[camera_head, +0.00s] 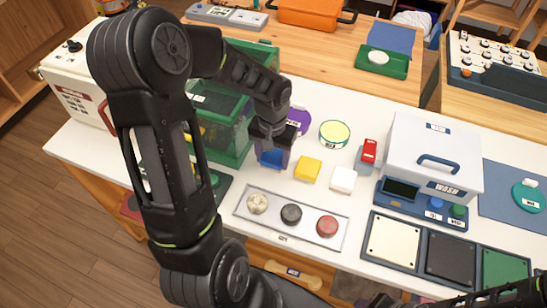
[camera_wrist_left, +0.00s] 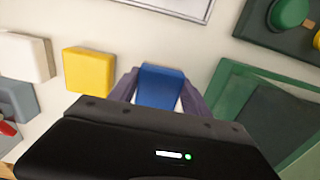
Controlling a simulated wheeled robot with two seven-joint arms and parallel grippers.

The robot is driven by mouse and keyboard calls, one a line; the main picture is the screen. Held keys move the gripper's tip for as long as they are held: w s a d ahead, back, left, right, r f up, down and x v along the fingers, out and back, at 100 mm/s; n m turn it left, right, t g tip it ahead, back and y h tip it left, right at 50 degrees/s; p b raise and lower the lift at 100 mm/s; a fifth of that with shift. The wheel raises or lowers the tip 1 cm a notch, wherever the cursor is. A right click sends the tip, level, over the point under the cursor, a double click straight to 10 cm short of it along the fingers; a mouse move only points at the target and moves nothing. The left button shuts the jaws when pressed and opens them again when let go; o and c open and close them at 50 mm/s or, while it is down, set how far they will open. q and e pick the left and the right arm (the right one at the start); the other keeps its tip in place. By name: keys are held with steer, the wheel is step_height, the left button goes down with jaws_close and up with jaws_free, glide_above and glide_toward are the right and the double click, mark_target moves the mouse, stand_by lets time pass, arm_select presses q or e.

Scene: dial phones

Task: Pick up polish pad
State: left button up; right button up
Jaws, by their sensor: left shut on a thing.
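Several small block-shaped pads are on the white counter, and no readable label shows which is the polish pad. My left gripper (camera_head: 272,158) is shut on the blue pad (camera_head: 268,160), pointing down at the counter beside the green bin. In the left wrist view the blue pad (camera_wrist_left: 161,86) sits between the two purple-grey fingers. Whether it touches the counter I cannot tell. A yellow pad (camera_head: 307,168) and a white pad (camera_head: 343,179) stand in a row to its right. Part of my right arm shows at the bottom right edge; its jaws cannot be made out.
A green see-through bin (camera_head: 233,142) stands close left of the gripper. A grey tray (camera_head: 270,233) with three round knobs lies in front.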

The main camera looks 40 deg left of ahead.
mark_target(273, 157)
arm_select(q)
steer(key=shift+r, duration=0.1)
step_height(273, 157, up, 10)
steer(key=shift+f+b, duration=0.1)
steer(key=shift+b, duration=0.4)
stand_by(0.4)
